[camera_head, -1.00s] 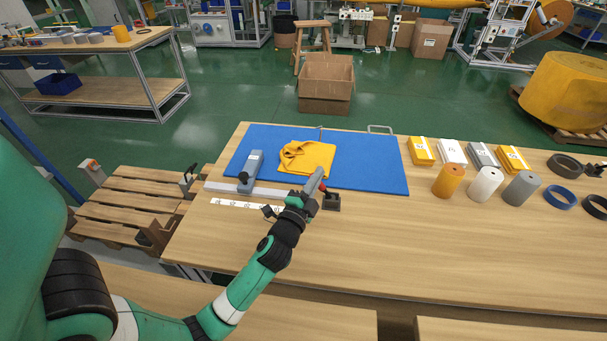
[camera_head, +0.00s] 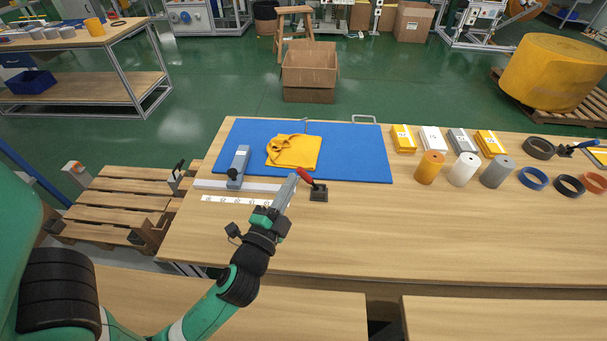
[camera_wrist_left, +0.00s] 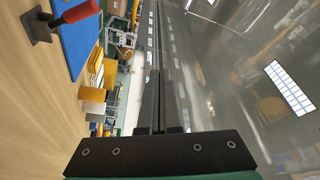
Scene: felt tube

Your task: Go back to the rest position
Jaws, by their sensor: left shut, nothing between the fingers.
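My left gripper (camera_head: 292,178) is shut and empty, over the near edge of the blue mat (camera_head: 362,165). In the left wrist view its two dark fingers (camera_wrist_left: 161,100) lie together with nothing between them. A folded yellow cloth (camera_head: 297,152) lies on the mat, beyond the gripper and clear of it. A tool with a red handle and dark base (camera_head: 319,193) stands just right of the gripper; it also shows at the top left of the left wrist view (camera_wrist_left: 72,15). My right gripper is in neither view.
A grey block (camera_head: 239,165) stands on a pale rail (camera_head: 213,184) left of the gripper. Yellow, white and grey rolls (camera_head: 464,170), small boxes (camera_head: 432,140) and dark rings (camera_head: 539,148) line the table's right side. The table's near middle (camera_head: 420,230) is clear.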

